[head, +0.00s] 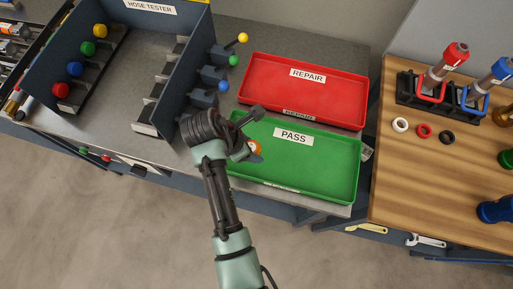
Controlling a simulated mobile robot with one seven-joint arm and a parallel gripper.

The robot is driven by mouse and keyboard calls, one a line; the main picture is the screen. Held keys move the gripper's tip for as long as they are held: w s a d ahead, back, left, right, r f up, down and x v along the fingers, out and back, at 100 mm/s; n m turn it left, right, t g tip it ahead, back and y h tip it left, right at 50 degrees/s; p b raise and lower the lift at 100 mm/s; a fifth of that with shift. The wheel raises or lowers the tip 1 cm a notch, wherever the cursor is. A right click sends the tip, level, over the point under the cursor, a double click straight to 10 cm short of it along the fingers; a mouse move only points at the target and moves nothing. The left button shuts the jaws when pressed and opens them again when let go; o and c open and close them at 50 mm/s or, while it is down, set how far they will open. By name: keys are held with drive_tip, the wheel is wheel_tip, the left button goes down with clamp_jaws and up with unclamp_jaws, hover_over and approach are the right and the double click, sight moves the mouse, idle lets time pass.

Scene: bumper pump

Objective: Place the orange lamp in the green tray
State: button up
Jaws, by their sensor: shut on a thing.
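The green tray (321,185), with a "PASS" label, lies on the grey workbench. My gripper (253,153) is over or in the tray's left end, shut on a small orange thing (255,147) that I take as the orange lamp. Only a small orange patch shows. My wrist and gripper hide the rest of it. I cannot tell whether it touches the tray floor. The rest of the tray looks empty.
A red "REPAIR" tray (303,92) lies just behind the green tray. A dark hose tester (90,60) with coloured knobs stands at the left. A wooden table (400,170) at the right holds pumps and rings.

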drive_tip(key=shift+f, duration=3.1)
drive_tip(key=shift+f, duration=0.1)
drive_tip(key=o, duration=1.4)
